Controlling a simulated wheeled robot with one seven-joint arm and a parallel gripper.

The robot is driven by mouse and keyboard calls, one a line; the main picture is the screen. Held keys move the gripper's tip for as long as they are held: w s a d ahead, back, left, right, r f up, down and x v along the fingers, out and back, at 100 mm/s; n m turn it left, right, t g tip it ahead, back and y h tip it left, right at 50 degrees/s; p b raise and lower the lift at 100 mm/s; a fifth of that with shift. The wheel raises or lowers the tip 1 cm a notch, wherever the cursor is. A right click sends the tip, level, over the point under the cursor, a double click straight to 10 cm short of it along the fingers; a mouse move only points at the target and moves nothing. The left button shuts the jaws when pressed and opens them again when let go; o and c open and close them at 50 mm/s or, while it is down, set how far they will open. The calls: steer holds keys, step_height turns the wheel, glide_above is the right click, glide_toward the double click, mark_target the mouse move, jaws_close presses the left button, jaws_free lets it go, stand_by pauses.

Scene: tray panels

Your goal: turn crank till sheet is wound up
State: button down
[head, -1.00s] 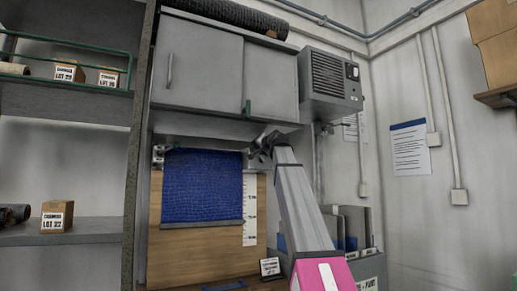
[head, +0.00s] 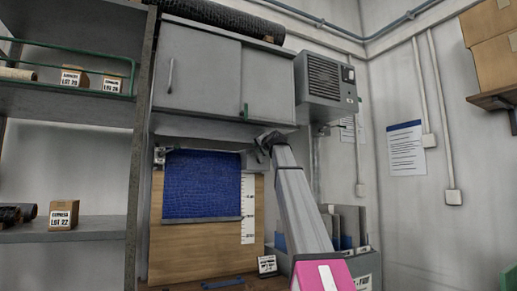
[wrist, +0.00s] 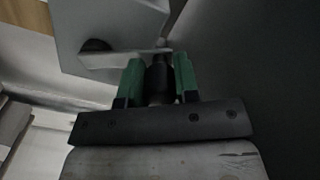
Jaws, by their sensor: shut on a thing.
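A textured blue sheet (head: 202,185) hangs below the cabinet in front of a wooden board (head: 200,250). A straight bar (head: 205,219) runs along its lower edge, beside the middle part of a white marked scale (head: 248,208). My gripper (wrist: 158,76) has green fingers shut on the dark crank handle (wrist: 157,88). The pale crank arm (wrist: 132,58) runs left from the handle to a dark hub (wrist: 95,46). In the head view my gripper (head: 264,143) is at the sheet's upper right, and the crank is mostly hidden.
A grey cabinet (head: 200,75) hangs close above my gripper. A grey vented unit (head: 325,80) is to its right. Shelves with boxes (head: 63,214) are at the left.

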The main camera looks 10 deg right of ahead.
steer(key=shift+w+d+r+m, duration=0.25)
steer(key=shift+d+m, duration=0.3)
steer(key=shift+m, duration=0.45)
steer(key=shift+w+d+m, duration=0.25)
steer(key=shift+d+m, duration=0.7)
steer(key=shift+m, duration=0.65)
steer(key=shift+w+d+m, duration=0.25)
steer(key=shift+d+m, duration=0.7)
steer(key=shift+m, duration=0.65)
steer(key=c, duration=0.8)
jaws_free()
steer(key=shift+c, duration=0.2)
steer(key=shift+s, duration=0.1)
steer(key=v, duration=1)
steer(key=shift+s, duration=0.25)
